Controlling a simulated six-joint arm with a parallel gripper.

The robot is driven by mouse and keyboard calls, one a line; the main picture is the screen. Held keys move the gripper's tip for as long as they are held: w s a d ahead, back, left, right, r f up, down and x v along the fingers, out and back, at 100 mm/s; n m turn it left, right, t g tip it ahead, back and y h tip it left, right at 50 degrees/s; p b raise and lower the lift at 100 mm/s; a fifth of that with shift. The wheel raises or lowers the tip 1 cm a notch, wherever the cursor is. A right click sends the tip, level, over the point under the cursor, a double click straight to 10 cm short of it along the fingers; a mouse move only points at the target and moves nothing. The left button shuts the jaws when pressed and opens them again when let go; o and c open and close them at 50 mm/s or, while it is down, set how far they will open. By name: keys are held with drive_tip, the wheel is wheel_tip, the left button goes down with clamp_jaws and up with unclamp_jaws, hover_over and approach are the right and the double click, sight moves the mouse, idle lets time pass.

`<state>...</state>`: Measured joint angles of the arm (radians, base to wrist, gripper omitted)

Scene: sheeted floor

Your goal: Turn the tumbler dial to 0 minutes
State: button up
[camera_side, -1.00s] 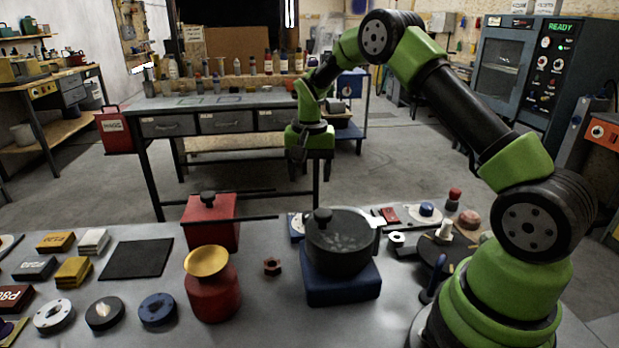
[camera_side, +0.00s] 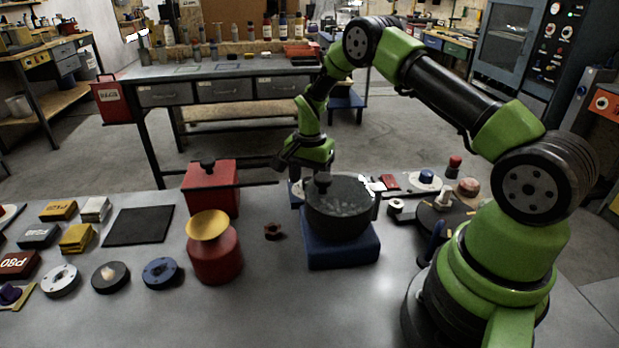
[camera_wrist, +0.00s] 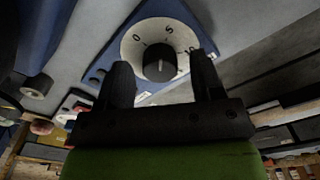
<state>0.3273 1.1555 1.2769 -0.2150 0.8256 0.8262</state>
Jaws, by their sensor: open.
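The tumbler dial is a white round face (camera_wrist: 132,45) on a blue plate (camera_wrist: 178,10) in the wrist view. It carries the marks 0 and 5 and part of another mark at the right. A black knob (camera_wrist: 159,62) sits at its middle; a short pale line shows on it, but its exact reading is unclear. My gripper (camera_wrist: 161,66) is open, with one finger on each side of the knob, and I cannot tell whether they touch it. In the side view the dial is mostly hidden behind the dark pot (camera_side: 340,212); my gripper (camera_side: 284,163) is above and behind there.
The pot stands on a blue block (camera_side: 340,246), close in front of the dial. A red box (camera_side: 212,188) with a long dark bar stands to the left, and a red jar (camera_side: 215,258) with a yellow funnel in front. Small parts crowd the right side.

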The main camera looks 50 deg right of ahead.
drive_tip(key=shift+f, duration=0.2)
drive_tip(key=shift+c, duration=0.4)
drive_tip(key=c, duration=0.9)
drive_tip(key=shift+o, duration=0.3)
drive_tip(key=n, duration=0.4)
drive_tip(key=shift+n, duration=0.3)
drive_tip(key=o, duration=0.9)
drive_tip(key=shift+r, duration=0.1)
wheel_tip(320, 180, up, 10)
drive_tip(key=shift+f, duration=0.1)
